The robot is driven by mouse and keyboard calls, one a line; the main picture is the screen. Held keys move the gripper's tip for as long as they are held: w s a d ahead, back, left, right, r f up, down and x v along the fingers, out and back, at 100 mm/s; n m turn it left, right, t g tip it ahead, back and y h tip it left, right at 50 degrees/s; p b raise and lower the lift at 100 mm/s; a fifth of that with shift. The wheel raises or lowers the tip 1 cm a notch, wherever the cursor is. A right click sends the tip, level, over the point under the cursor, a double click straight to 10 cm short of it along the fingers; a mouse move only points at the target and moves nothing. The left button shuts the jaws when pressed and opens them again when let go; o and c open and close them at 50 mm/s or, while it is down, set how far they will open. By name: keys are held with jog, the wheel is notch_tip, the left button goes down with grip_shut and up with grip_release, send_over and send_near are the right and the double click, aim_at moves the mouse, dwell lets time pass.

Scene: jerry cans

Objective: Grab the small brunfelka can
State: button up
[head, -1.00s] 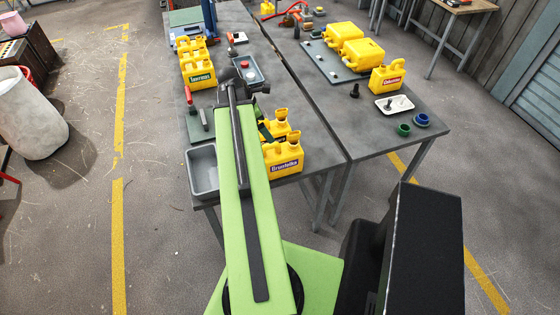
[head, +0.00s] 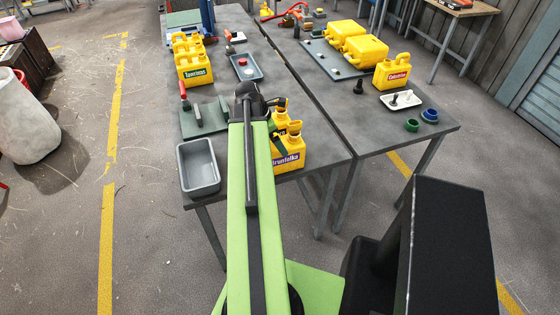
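A yellow can labelled Brunfelka (head: 290,158) stands upright near the front edge of the left table. A second yellow can (head: 279,117) shows just behind it, smaller in view and partly covered; its label is hidden. My green arm reaches over the table just left of both cans. My gripper (head: 272,120) is a dark shape at the arm's far end, beside the cans. The arm and the cans partly hide its fingers. I cannot see whether it is open or touches a can.
A grey bin (head: 182,168) sits at the table's front left, with a green board (head: 188,124) behind it. A yellow can labelled Tavernas (head: 195,72) and a grey tray (head: 260,76) stand farther back. The right table (head: 400,130) holds several yellow cans, with bare room at its near left.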

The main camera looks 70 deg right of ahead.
jog(key=shift+b+x, duration=0.35)
jog(key=shift+x, duration=0.7)
jog(key=shift+r, duration=0.1)
jog(key=c, duration=1.9)
jog(key=shift+r, duration=0.1)
